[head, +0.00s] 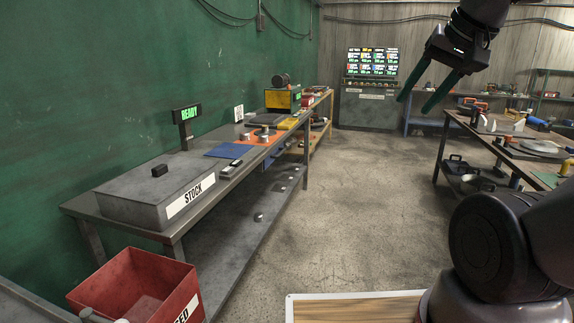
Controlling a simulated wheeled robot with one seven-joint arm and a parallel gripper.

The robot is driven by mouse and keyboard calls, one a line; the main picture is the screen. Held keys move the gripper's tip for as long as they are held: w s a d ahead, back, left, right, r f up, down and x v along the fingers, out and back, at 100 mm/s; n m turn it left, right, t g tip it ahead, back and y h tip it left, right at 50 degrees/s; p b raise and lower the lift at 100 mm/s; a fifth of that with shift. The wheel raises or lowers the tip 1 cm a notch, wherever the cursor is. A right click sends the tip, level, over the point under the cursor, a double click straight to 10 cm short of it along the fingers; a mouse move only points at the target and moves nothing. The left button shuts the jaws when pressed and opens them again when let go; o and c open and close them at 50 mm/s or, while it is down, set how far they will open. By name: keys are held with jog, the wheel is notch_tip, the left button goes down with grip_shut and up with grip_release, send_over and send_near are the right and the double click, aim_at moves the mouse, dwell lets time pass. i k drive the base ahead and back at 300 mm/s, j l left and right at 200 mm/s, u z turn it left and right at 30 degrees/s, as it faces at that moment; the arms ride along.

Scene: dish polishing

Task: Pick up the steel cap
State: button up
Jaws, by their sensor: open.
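My gripper (415,104) is raised at the upper right of the head view, its two dark green fingers apart and nothing between them. It is well away from the left workbench. I cannot tell for sure which thing is the steel cap. A round steel piece (264,132) sits on an orange mat (256,141) on the left bench. Several small shiny pieces, one of them a small steel piece (258,217), lie on the lower shelf. A grey box (130,195) labelled STOCK has a closed lid with a black handle, so its inside is hidden.
A blue mat (228,151) lies on the left bench (205,170), near a green READY sign (189,114). A red bin (140,285) stands in front. A cluttered table (500,133) is at right. The concrete floor (355,200) between is clear.

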aim_at(244, 135)
jog(key=i+u, duration=0.4)
jog(key=i, duration=0.65)
